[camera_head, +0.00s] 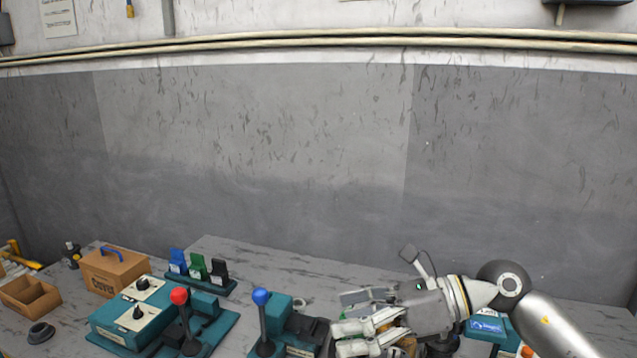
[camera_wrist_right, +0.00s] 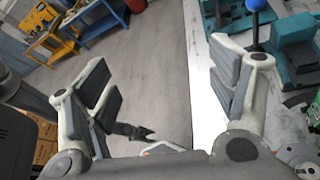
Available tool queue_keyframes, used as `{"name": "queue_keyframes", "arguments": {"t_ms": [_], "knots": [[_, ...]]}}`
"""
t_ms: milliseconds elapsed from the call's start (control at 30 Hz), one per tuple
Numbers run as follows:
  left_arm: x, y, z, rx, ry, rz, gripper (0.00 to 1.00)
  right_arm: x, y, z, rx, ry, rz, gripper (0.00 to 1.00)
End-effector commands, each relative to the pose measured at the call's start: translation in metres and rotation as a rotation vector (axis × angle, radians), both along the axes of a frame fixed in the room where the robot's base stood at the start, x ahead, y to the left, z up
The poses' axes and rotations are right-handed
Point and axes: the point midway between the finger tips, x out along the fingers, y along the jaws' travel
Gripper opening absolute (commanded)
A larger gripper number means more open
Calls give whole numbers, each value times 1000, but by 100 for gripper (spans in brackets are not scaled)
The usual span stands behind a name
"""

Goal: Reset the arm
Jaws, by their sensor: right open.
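My right gripper (camera_head: 352,322) is at the lower middle of the head view, its arm coming in from the right. In the right wrist view its two fingers (camera_wrist_right: 160,90) are spread wide apart, with nothing between them but floor and the table's edge. A teal fixture with a blue-knobbed lever (camera_head: 262,315) stands just left of the gripper. The blue knob also shows at the top right of the wrist view (camera_wrist_right: 256,5).
A teal box (camera_head: 137,312) with black dials and a red-knobbed lever (camera_head: 182,315) stand further left. Behind are a cardboard box (camera_head: 112,272), an open bin (camera_head: 30,296) and a teal rack (camera_head: 200,280) of coloured pieces. A grey wall (camera_head: 300,140) closes the back.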

Motion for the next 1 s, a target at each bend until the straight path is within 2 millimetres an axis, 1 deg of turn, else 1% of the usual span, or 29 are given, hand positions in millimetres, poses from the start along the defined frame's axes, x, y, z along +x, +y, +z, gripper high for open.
{"name": "queue_keyframes", "arguments": {"t_ms": [33, 100, 167, 233, 300, 367, 400, 467, 533, 567, 667, 700, 767, 800, 867, 900, 967, 1000], "knots": [[-2, 0, 0, 1, 3, 0, 40, -6, 15, 8, 118, 44, -15, 79], [-2, 0, 0, 1, 4, 0, 40, -9, 28, 26, 288, 111, -54, 79], [-2, 0, 0, 1, 4, 0, 40, -10, 33, 41, 428, 177, -94, 79], [-1, 0, 0, 1, 3, 0, 40, -7, 33, 56, 590, 262, -153, 79], [-1, 0, 0, 0, 2, 0, 40, -1, 27, 68, 746, 355, -221, 79], [-1, 0, 0, 0, 1, 0, 40, 6, 17, 74, 874, 441, -286, 79], [0, 0, 0, 0, 1, 0, 40, 12, 9, 76, 958, 502, -333, 79], [0, 0, 0, 0, 0, 0, 40, 21, -7, 74, 1078, 596, -410, 79], [1, 0, 0, 0, -2, 0, 40, 31, -27, 66, 1210, 711, -509, 79], [1, 0, 0, -1, -3, 0, 40, 35, -36, 60, 1265, 761, -554, 79], [3, 0, 0, -1, -5, 0, 40, 46, -68, 31, 1434, 933, -718, 79], [3, 0, 0, 0, -5, 0, 40, 48, -80, 15, 1495, 1004, -790, 79], [4, 0, 0, 0, -6, 0, 40, 48, -99, -12, 1580, 1111, -903, 79], [4, 0, 0, 0, -6, 0, 40, 46, -110, -32, 1631, 1183, -983, 79], [4, 0, 0, 0, -6, 0, 40, 40, -126, -64, 1702, 1289, -1108, 79], [4, 0, 0, 0, -6, 0, 40, 33, -135, -87, 1742, 1361, -1195, 79], [4, 0, 0, 0, -6, 0, 40, 18, -147, -122, 1793, 1467, -1333, 79], [4, 0, 0, 0, -6, 0, 40, 6, -153, -145, 1821, 1536, -1428, 79]]}}
